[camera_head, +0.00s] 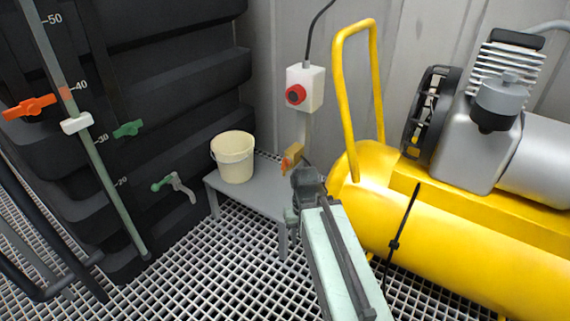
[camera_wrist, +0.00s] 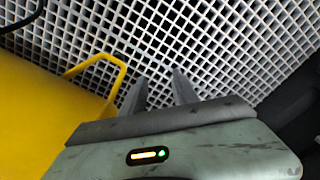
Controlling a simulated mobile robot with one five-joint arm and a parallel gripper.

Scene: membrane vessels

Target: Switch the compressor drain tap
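The yellow compressor (camera_head: 445,240) stands at the right in the head view, with a grey motor and pump on its tank. Its yellow tank also fills the left of the wrist view (camera_wrist: 45,115). I cannot make out a drain tap on it for certain; the tank's underside is hidden. My gripper (camera_head: 303,188) is left of the tank's near end, above the floor, and partly hidden by my arm. In the wrist view my gripper (camera_wrist: 158,88) has its two grey fingers apart, with only floor grating between them.
A grey bench (camera_head: 250,190) holding a cream bucket (camera_head: 233,160) is left of my gripper. A small orange-yellow piece (camera_head: 292,158) shows behind it. Green-handled tap (camera_head: 165,184) and orange handle (camera_head: 28,107) are at left. Grating is clear front left.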

